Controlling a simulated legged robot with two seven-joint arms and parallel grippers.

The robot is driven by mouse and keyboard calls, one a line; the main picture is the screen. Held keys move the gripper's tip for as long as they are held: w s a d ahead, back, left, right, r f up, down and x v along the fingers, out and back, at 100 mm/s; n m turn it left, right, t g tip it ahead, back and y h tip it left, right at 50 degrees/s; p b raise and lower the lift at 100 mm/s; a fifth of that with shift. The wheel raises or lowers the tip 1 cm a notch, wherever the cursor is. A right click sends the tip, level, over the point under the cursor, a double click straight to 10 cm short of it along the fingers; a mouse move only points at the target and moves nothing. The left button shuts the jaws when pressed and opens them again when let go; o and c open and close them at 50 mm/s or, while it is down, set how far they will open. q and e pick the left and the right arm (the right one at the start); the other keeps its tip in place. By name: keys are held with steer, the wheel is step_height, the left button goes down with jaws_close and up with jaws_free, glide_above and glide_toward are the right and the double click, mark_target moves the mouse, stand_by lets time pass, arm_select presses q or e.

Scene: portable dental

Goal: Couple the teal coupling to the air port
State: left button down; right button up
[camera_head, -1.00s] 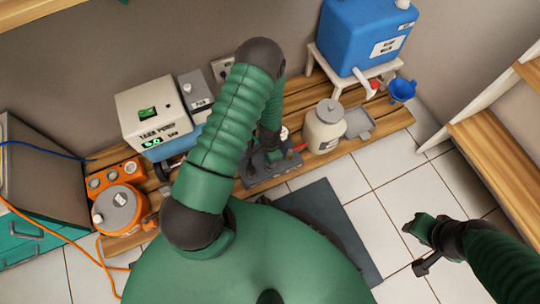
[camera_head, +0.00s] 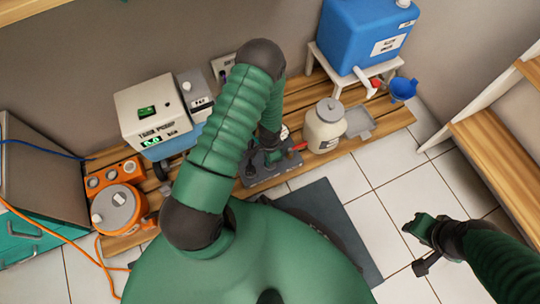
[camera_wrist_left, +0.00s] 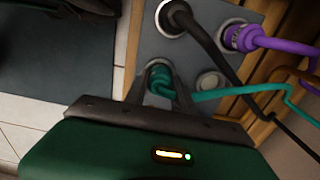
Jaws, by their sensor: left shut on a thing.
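The teal coupling (camera_wrist_left: 158,75) is between the fingers of my left gripper (camera_wrist_left: 160,92) in the left wrist view, up against the grey port panel (camera_wrist_left: 150,42). Its teal hose (camera_wrist_left: 225,92) runs off to the right. I cannot tell whether it is seated in a port, as its end is hidden. A round pale port (camera_wrist_left: 208,82) shows just right of the gripper; its label is not readable. In the head view my left gripper (camera_head: 270,155) is low over the panel and mostly hidden by its arm. My right gripper (camera_head: 421,245) hangs empty over the floor; its jaw opening is unclear.
A black cable (camera_wrist_left: 195,35) and a purple hose (camera_wrist_left: 265,42) are plugged in close by, crowding the panel. On the bench, a cream jar (camera_head: 323,128) stands right of the panel, a boxy unit (camera_head: 150,112) left. Tiled floor (camera_head: 390,220) is clear at right.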

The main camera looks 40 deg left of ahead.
arm_select(q)
steer(key=shift+f, duration=0.35)
steer(key=c, duration=1)
jaws_free()
steer(key=shift+o, duration=0.2)
step_height(320, 180, up, 17)
steer(key=p, duration=0.9)
steer(key=shift+p, duration=0.35)
